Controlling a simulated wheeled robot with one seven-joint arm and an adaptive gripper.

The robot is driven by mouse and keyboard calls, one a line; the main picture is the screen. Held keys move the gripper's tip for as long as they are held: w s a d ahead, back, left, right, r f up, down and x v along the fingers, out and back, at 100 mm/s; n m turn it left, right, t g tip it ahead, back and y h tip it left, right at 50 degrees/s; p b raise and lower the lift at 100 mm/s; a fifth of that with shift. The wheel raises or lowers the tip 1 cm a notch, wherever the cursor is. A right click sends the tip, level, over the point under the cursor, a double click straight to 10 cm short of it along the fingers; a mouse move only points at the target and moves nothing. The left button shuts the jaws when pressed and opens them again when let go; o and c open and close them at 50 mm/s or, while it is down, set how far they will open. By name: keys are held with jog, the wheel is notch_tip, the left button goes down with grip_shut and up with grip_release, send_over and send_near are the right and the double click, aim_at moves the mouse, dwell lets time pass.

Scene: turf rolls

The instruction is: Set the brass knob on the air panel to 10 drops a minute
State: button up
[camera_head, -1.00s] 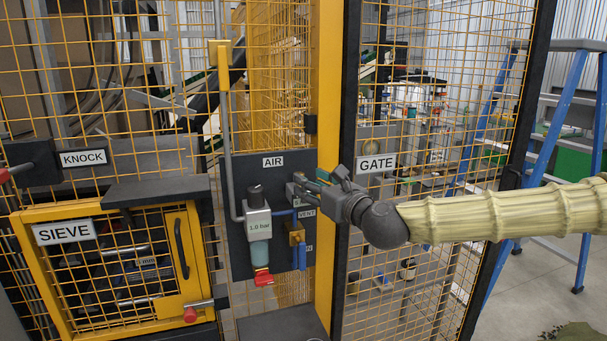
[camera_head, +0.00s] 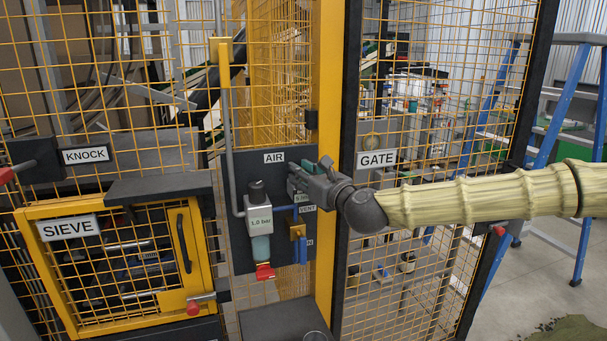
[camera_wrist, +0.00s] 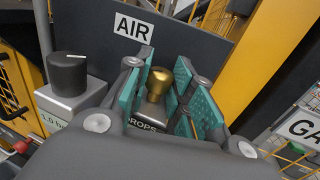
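The brass knob (camera_wrist: 158,82) stands upright on a small grey block with a partly hidden label reading "DROPS" (camera_wrist: 143,125). It sits on the dark air panel (camera_head: 241,183), under the "AIR" sign. In the head view my gripper (camera_head: 305,178) is at the panel's upper right and hides the knob. I cannot read any drop setting.
Left of the knob is a regulator (camera_head: 259,217) marked 1.0 bar with a black knob (camera_wrist: 67,72) and a red valve below. A blue-handled brass valve (camera_head: 298,240) sits under my gripper. A yellow post (camera_head: 326,100) and the mesh gate (camera_head: 430,110) stand to the right.

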jog(key=shift+m+t+h+b, duration=0.3)
jog(key=shift+h+b, duration=0.05)
jog(key=shift+h, duration=0.05)
grip_shut()
jog(key=h+b, duration=0.1)
jog(key=m+t+h+b, duration=0.1)
jog(key=m+h+b, duration=0.1)
jog(key=shift+s+a+f+t, duration=0.1)
jog(key=shift+a+f+t, duration=0.15)
jog(key=shift+t, duration=0.05)
jog(key=m+h+b, duration=0.3)
jog(key=h+b, duration=0.1)
jog(key=h, duration=0.1)
jog(key=shift+a+m+t+h, duration=0.2)
jog(key=shift+m+t+h, duration=0.1)
jog(key=shift+m+t, duration=0.1)
jog(key=m+h+b, duration=0.1)
jog(key=h+b, duration=0.1)
jog(key=m+h+b, duration=0.2)
jog(key=shift+a+g+h+b, duration=0.15)
jog(key=shift+g+h+b, duration=0.15)
jog(key=shift+h, duration=0.1)
jog(key=m+h+b, duration=0.1)
jog(key=m+g+h+b, duration=0.1)
jog(key=h, duration=0.1)
jog(key=shift+r+b, duration=0.25)
jog(key=shift+b, duration=0.15)
jog(key=shift+r+m+h, duration=0.1)
jog(key=shift+m+h, duration=0.2)
jog(key=shift+h, duration=0.1)
